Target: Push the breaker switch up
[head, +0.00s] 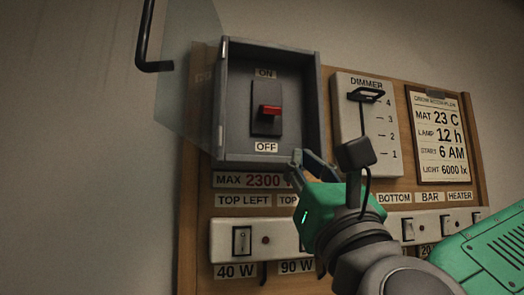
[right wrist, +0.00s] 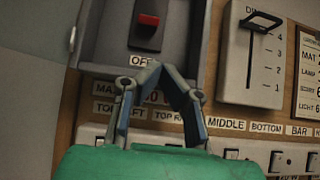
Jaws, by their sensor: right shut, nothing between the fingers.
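The breaker switch (head: 269,110) is a red lever on a dark plate, inside an open grey box (head: 222,110) with ON above it and OFF below. The lever juts out near the middle of its plate; I cannot tell its exact setting. The red lever also shows at the top of the right wrist view (right wrist: 148,20). My right gripper (head: 297,157) is shut and empty, its tips near the box's lower right edge. In the right wrist view its tips (right wrist: 157,68) appear just below the OFF label, apart from the lever. My left gripper is not in view.
A dimmer slider (head: 366,96) and a notice (head: 443,135) are to the right. Small rocker switches (head: 241,241) line the board below.

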